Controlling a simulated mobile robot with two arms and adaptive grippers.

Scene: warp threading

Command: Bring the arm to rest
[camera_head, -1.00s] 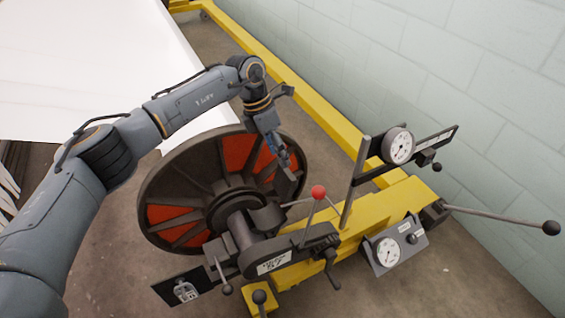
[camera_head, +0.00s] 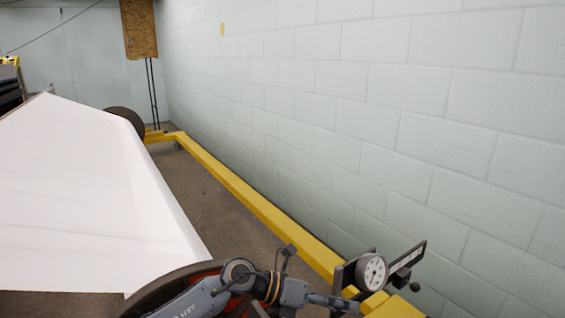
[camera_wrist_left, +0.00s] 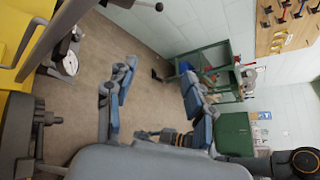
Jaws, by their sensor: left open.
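My left arm (camera_head: 240,277) shows at the bottom of the head view, in front of the large dark wheel with red panels (camera_head: 170,287). My left gripper (camera_head: 335,302) points right, below the round white gauge (camera_head: 372,270). In the left wrist view the left gripper (camera_wrist_left: 158,92) is open, with its two blue-grey fingers wide apart and nothing between them. My right gripper is in neither view.
A long yellow beam (camera_head: 245,200) runs along the pale block wall (camera_head: 400,120). A white sheet (camera_head: 90,200) spreads at left. The wrist view shows open floor (camera_wrist_left: 85,110), a green shelf cart (camera_wrist_left: 215,60) and a tool board (camera_wrist_left: 290,25).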

